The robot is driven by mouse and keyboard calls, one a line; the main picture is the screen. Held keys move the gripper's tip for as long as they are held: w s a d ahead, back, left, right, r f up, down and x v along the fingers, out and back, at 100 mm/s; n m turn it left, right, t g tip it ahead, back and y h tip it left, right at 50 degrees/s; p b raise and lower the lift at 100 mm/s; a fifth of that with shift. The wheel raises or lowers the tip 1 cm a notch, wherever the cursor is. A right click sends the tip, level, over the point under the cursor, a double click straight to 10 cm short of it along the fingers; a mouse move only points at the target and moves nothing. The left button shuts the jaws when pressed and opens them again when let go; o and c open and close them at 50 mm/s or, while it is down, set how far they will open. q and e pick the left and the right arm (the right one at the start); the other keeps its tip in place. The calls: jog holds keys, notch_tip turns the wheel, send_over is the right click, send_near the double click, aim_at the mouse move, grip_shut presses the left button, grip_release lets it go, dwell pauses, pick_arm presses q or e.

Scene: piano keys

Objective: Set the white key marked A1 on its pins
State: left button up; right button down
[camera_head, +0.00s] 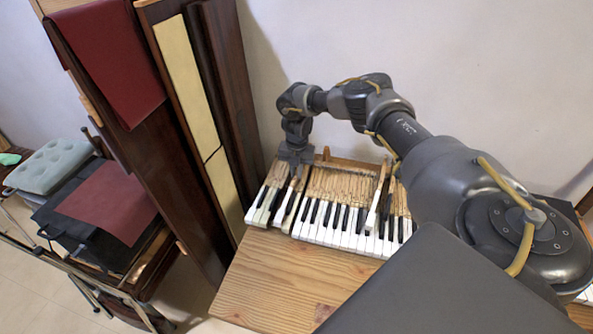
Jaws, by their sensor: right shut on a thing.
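My right gripper (294,164) is over the left end of the keyboard, pointing down at the wooden rear parts of the keys. It is shut on a piano key (291,205) with a white front and a bare wood rear. Its mark is too small to read, so I cannot tell if it is A1. The gripper hides part of it, and I cannot tell whether the key touches its pins. The row of white keys (345,238) lies to the right, with black keys among them. My left gripper is not in view.
One white key (374,213) stands out above its neighbours further right. A wooden table edge (275,275) runs in front of the keys. A tall dark wooden case (222,70) stands close on the left. My right arm covers the keyboard's right part.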

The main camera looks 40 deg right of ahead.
jog(key=shift+f, duration=0.4)
jog(key=c, duration=1.8)
grip_release()
jog(key=shift+r, duration=0.15)
jog(key=shift+r+p, duration=0.75)
jog(key=shift+r, duration=0.25)
jog(key=o, duration=0.5)
jog(key=shift+o, duration=0.2)
